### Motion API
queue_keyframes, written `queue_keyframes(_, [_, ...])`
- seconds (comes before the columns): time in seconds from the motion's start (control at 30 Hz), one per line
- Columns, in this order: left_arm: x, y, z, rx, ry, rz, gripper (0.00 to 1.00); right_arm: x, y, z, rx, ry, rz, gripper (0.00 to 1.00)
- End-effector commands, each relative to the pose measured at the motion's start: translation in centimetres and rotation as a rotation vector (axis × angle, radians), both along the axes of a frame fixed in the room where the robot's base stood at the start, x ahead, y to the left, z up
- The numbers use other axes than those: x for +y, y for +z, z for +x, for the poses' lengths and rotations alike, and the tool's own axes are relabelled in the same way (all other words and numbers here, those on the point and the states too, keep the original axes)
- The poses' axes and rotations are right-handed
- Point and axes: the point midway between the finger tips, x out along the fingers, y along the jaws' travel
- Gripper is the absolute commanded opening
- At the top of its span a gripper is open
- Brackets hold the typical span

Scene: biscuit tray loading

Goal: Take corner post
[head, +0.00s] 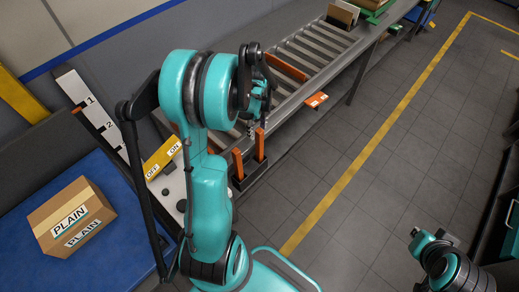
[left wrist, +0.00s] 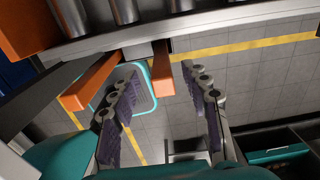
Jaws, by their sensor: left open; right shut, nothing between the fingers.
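Two orange corner posts stand upright in a dark holder (head: 241,182) beside the conveyor in the head view: one on the left (head: 237,163) and one on the right (head: 259,144). In the left wrist view, one post (left wrist: 90,82) lies left of my left finger, and the other (left wrist: 163,68) appears between the fingertips. My left gripper (left wrist: 159,76) is open and empty. In the head view it (head: 257,108) is just above the posts, partly hidden by my arm. My right gripper (head: 420,238) is small at the lower right, shut and empty, away from the posts.
A roller conveyor (head: 308,48) runs to the back right with an orange bar (head: 288,67) across it. A cardboard box (head: 72,218) marked PLAIN sits on a blue surface (head: 112,264) at left. A yellow ON/OFF panel (head: 161,158) is near my arm. Grey floor (head: 385,170) is clear.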

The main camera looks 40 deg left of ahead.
Motion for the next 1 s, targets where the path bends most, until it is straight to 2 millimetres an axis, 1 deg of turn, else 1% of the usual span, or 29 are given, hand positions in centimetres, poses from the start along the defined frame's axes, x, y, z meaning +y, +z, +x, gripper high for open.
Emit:
queue_keyframes(0.23, [0.1, -2.7, 0.0, 0.005, -0.02, -0.003, 0.47, 0.0, -0.8, 0.0, 0.0, 0.0, 0.0, 0.0])
queue_keyframes(0.37, [-0.3, -4.3, 0.1, 0.005, -0.021, -0.003, 0.47, 0.0, -1.4, 0.0, 0.0, 0.0, 0.0, 0.0])
queue_keyframes(0.5, [-1.0, -6.5, 0.2, 0.005, -0.02, -0.003, 0.47, 0.0, -2.3, 0.0, 0.0, 0.0, 0.0, 0.0])
queue_keyframes(0.6, [-0.9, -7.6, 0.2, 0.005, -0.018, -0.003, 0.47, 0.0, -2.6, 0.0, 0.0, 0.0, 0.0, 0.0])
queue_keyframes(0.7, [-0.9, -8.1, 0.2, 0.004, -0.018, -0.003, 0.47, 0.0, -2.6, 0.0, 0.0, 0.0, 0.0, 0.0])
queue_keyframes(0.9, [-0.9, -8.0, 0.2, 0.004, -0.018, -0.003, 0.47, 0.0, -2.6, 0.0, 0.0, 0.0, 0.0, 0.0])
queue_keyframes(0.93, [-0.9, -8.0, 0.2, 0.004, -0.018, -0.003, 0.41, 0.0, -2.6, 0.0, 0.0, 0.0, 0.0, 0.0])
queue_keyframes(0.97, [-0.9, -8.0, 0.2, 0.004, -0.018, -0.003, 0.33, 0.0, -2.6, 0.0, 0.0, 0.0, 0.0, 0.0])
queue_keyframes(1.0, [-0.9, -8.0, 0.2, 0.004, -0.018, -0.003, 0.23, 0.0, -2.6, 0.0, 0.0, 0.0, 0.0, 0.0])
